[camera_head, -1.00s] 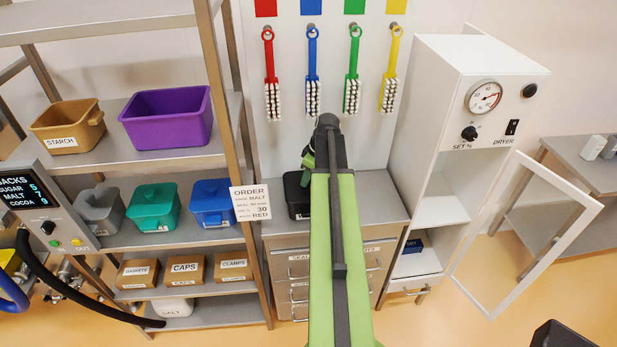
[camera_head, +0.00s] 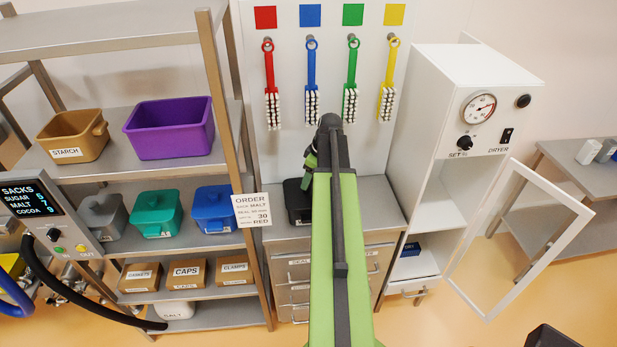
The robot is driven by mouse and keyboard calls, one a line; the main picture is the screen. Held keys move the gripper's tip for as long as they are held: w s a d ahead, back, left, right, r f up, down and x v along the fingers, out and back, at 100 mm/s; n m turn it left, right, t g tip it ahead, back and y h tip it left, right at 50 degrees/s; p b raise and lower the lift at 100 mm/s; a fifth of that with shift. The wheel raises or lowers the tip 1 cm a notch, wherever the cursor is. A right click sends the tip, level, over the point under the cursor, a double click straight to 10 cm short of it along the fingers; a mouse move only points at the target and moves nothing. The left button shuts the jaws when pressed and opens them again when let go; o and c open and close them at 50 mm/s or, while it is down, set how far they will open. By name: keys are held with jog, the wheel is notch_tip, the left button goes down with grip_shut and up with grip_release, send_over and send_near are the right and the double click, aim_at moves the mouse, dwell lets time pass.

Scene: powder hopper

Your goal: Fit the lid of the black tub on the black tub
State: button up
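The black tub (camera_head: 294,205) stands on the grey counter under the brush board, partly hidden behind my green arm. I cannot make out its lid or tell whether one is on it. My gripper (camera_head: 309,163) is at the far end of my arm, just above and beside the black tub. Its fingers are mostly hidden by my arm, so I cannot see whether they are open or hold anything.
Shelves on the left hold a purple bin (camera_head: 168,126), a starch bin (camera_head: 74,136), and grey, green (camera_head: 157,212) and blue (camera_head: 213,208) lidded tubs. An order card (camera_head: 251,210) stands at the shelf post. On the right, the dryer cabinet's door (camera_head: 519,240) stands open.

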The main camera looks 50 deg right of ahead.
jog(key=a+p+v, duration=0.1)
jog(key=p+v, duration=1)
jog(key=v, duration=0.2)
jog(key=shift+d+r+p, duration=0.3)
jog(key=shift+d+r, duration=0.1)
jog(key=shift+d, duration=0.1)
jog(key=shift+s, duration=0.1)
